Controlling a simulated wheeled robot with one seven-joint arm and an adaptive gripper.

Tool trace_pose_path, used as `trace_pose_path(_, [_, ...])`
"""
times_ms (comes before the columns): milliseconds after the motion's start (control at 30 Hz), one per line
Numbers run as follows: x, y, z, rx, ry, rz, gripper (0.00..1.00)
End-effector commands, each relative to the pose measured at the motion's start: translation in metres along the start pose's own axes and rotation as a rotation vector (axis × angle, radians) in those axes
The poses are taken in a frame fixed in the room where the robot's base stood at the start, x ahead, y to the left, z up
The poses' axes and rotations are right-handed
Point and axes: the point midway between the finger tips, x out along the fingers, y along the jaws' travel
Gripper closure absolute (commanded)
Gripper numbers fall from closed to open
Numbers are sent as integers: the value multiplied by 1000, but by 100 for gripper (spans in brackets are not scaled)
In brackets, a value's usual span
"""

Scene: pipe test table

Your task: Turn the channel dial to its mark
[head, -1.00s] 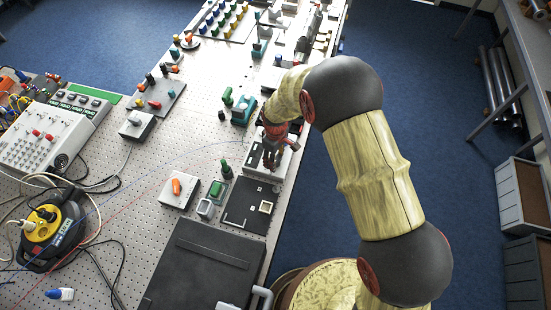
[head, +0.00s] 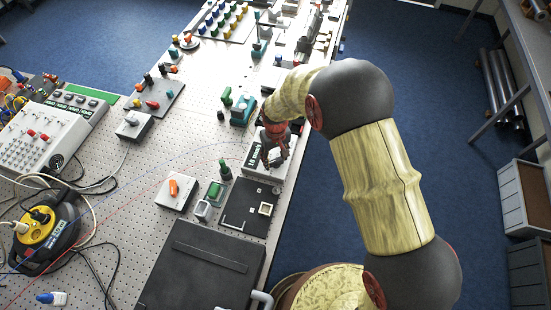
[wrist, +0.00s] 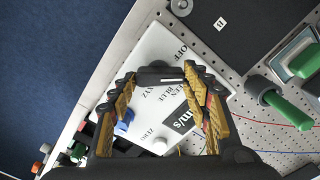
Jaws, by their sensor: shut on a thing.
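The channel dial shows in the wrist view as a dark bar-shaped knob (wrist: 160,76) with a pale line on it. It sits on a white instrument box (wrist: 163,48) printed with OFF, BLUE, XYZ, ZERO and m/s. My gripper (wrist: 160,79) has its yellow-sided fingers on either side of the knob and is shut on it. In the head view my gripper (head: 274,158) points down over the white box (head: 253,158) near the table's right edge and hides the dial. I cannot tell which mark the dial points at.
A blue part (wrist: 124,121) and a white button (wrist: 160,146) sit on the box near my fingers. A green-handled device (head: 225,170) and a dark plate (head: 240,213) stand close by. A black case (head: 200,270) lies nearer. Blue floor is beyond the edge.

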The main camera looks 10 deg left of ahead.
Motion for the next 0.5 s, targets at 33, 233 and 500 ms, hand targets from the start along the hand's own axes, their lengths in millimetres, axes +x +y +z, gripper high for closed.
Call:
trace_pose_path(33, [0, 0, 0, 4, 0, 0, 77])
trace_pose_path(233, [0, 0, 0, 9, 0, 0, 77])
trace_pose_path(500, [0, 0, 0, 8, 0, 0, 48])
